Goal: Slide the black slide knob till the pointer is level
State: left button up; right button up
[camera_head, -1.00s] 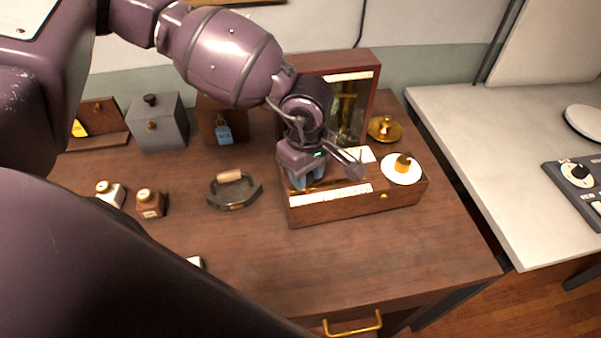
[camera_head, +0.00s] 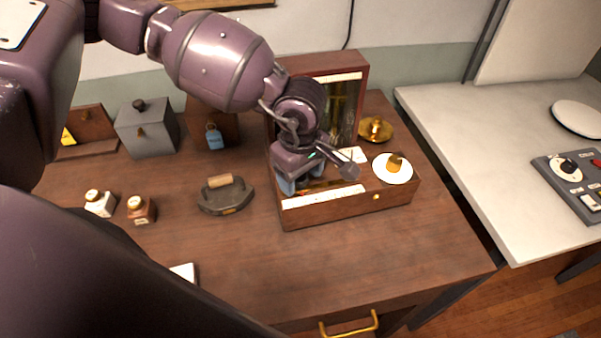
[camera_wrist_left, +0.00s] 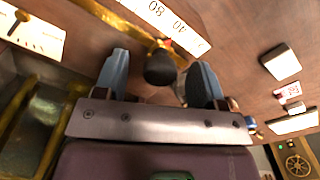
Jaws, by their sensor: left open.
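The black slide knob (camera_wrist_left: 160,68) shows in the left wrist view on a gold rail beside a numbered white scale (camera_wrist_left: 160,20). My left gripper (camera_wrist_left: 159,72) is open, its blue fingers on either side of the knob with visible gaps. In the head view the left gripper (camera_head: 301,184) is low over the wooden instrument case (camera_head: 350,207) and hides the knob there. My right gripper is not in view.
A dark iron with a wooden handle (camera_head: 225,197), small bottles (camera_head: 141,210) and a grey box (camera_head: 147,130) stand left. The front tabletop is mostly clear.

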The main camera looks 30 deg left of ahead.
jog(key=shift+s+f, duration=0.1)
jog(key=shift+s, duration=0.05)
pick_arm(q)
jog(key=shift+r, duration=0.25)
jog(key=shift+r+p, duration=0.45)
jog(key=shift+r, duration=0.1)
jog(key=shift+r+p, duration=0.45)
jog(key=shift+r, duration=0.35)
jog(key=shift+r+p, duration=0.55)
jog(key=shift+r, duration=1)
jog(key=shift+r+p, duration=0.4)
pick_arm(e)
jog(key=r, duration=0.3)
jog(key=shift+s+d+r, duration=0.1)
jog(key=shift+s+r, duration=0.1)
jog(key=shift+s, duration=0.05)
